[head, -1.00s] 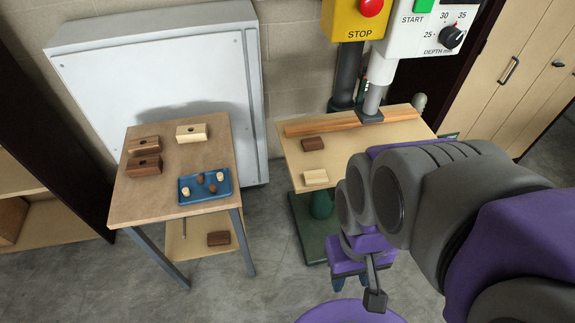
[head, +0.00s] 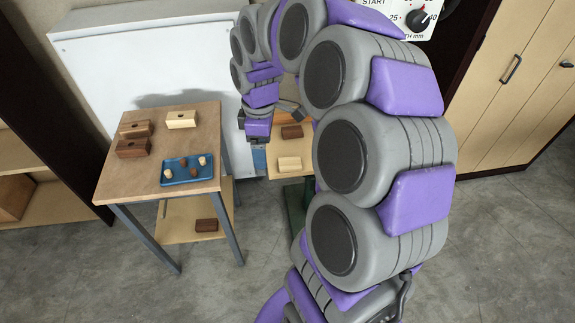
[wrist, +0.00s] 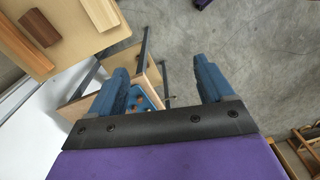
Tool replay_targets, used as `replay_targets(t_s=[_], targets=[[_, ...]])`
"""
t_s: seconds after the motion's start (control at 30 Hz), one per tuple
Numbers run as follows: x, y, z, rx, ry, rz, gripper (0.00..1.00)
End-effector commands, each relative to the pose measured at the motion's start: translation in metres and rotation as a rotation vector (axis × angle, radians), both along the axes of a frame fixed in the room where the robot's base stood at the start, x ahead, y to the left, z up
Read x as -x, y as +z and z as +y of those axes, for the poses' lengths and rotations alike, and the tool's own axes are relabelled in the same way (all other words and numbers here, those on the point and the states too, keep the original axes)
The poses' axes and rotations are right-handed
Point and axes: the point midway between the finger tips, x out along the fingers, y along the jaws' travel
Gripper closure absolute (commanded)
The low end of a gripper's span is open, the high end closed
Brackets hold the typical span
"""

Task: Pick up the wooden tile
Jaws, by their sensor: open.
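Several wooden blocks could be the tile. On the drill press table (head: 273,170) lie a dark tile (head: 291,131) and a pale tile (head: 289,163). The wrist view shows a dark tile (wrist: 39,28) and a pale one (wrist: 100,13) on a tan board at upper left. The left workbench (head: 130,180) holds dark holed blocks (head: 133,148) and a pale holed block (head: 182,120). Another dark block (head: 207,225) lies on its lower shelf. My gripper (head: 259,158) is between the two tables in the head view. Its blue fingers (wrist: 163,78) are apart with nothing held between them.
A blue tray (head: 187,179) with small pegs sits on the workbench; part of it shows between my fingers in the wrist view. A white cabinet (head: 100,60) stands behind. My arm hides much of the drill press. Grey floor is open in front.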

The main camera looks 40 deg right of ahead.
Motion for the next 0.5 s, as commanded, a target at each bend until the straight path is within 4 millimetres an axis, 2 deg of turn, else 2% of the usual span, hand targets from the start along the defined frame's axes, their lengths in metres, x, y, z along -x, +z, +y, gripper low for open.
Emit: replay_targets(t_s=[0.03,0.2,0.33,0.5], targets=[[-0.012,-0.011,-0.024,-0.001,0.026,-0.004,0.19],[-0.029,-0.031,-0.084,0.015,0.117,-0.021,0.19],[-0.032,-0.04,-0.107,0.023,0.151,-0.018,0.19],[-0.033,-0.049,-0.114,0.027,0.164,-0.019,0.19]])
